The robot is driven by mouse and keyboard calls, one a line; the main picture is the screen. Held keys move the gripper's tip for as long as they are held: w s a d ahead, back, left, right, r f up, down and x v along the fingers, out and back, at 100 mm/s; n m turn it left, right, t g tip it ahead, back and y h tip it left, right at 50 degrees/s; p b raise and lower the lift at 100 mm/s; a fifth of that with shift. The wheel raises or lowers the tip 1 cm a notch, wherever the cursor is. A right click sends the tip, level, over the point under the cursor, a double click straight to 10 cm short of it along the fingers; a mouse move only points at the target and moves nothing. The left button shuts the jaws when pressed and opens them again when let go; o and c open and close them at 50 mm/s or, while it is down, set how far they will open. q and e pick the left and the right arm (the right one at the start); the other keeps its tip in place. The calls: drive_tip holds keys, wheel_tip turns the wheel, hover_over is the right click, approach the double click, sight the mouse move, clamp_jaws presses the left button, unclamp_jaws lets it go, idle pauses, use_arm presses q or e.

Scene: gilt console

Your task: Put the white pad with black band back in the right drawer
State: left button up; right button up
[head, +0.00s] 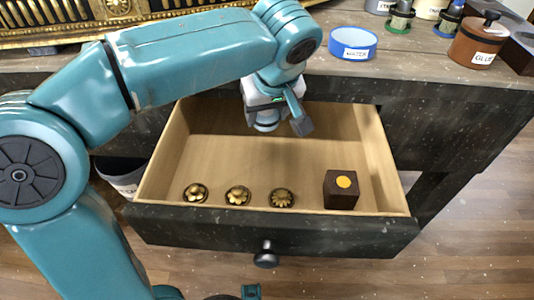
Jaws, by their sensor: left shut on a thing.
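The open drawer (268,228) has a pale wooden inside, a dark front and a round black knob. My left gripper (280,122) points down over the back part of the drawer. It is shut on a small pale thing (265,127), which looks like the white pad. The fingers hide most of it, and I cannot make out its black band clearly. I cannot tell whether it touches the drawer floor.
Three gold rosettes (237,196) and a dark block with an orange dot (341,189) lie along the drawer's front. The drawer's middle is bare. A blue ring-shaped container (353,43) and a brown glue pot (478,41) stand on the console top.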

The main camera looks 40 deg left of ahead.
sight(267, 129)
use_arm(q)
wheel_tip(267, 129, down, 4)
drive_tip(key=shift+f+b, duration=0.2)
drive_tip(key=shift+b, duration=0.4)
wheel_tip(267, 129, down, 4)
drive_tip(key=shift+f+b, duration=0.1)
drive_tip(key=shift+b, duration=0.95)
drive_tip(key=o, duration=0.9)
drive_tip(key=shift+o, duration=0.2)
